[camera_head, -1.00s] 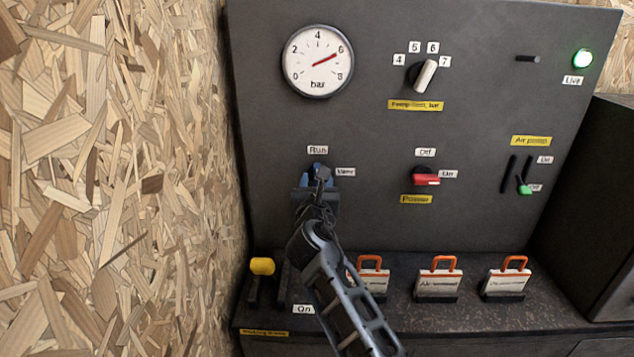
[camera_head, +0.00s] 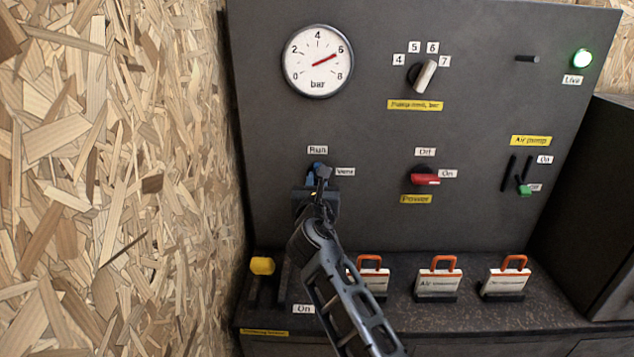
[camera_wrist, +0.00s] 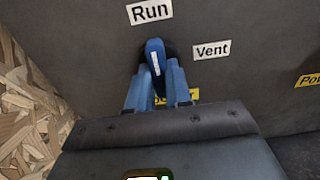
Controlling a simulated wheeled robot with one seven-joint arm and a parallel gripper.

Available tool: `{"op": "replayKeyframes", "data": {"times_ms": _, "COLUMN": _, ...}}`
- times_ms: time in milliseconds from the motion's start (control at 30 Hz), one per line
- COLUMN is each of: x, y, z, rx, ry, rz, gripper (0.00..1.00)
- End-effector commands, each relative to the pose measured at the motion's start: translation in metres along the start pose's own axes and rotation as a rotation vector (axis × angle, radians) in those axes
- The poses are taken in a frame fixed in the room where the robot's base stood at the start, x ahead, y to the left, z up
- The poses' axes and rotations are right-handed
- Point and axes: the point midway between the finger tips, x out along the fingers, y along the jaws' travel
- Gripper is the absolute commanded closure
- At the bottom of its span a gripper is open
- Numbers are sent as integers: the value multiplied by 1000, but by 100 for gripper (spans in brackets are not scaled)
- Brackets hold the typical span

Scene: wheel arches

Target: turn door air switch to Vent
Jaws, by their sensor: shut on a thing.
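The door air switch is a blue knob with a white mark, on the dark panel between the "Run" label (camera_head: 317,150) and the "Vent" label (camera_head: 345,172). In the wrist view the knob (camera_wrist: 154,50) stands nearly upright, its tip towards "Run" and its white mark pointing up. My gripper (camera_wrist: 157,78) is shut on the knob, with one blue finger on each side of it. In the head view my gripper (camera_head: 318,180) is at the switch and hides most of it. A yellow label below the switch is mostly hidden by the fingers.
A chipboard wall (camera_head: 120,180) stands close on the left. The red power switch (camera_head: 425,178) is to the right. A pressure gauge (camera_head: 318,61) is above, reading about 6. A yellow-topped lever (camera_head: 262,266) and several orange-handled tags stand on the ledge (camera_head: 400,320) below.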

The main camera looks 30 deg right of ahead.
Motion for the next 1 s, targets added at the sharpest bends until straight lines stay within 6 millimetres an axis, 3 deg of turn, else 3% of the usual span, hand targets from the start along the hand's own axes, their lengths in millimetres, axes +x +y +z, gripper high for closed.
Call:
{"op": "replayKeyframes", "data": {"times_ms": 367, "x": 1, "y": 0, "z": 1, "rx": 107, "ry": -3, "rz": 0, "gripper": 100}}
{"op": "replayKeyframes", "data": {"times_ms": 1000, "x": 2, "y": 0, "z": 0, "rx": 683, "ry": -4, "rz": 0, "gripper": 100}}
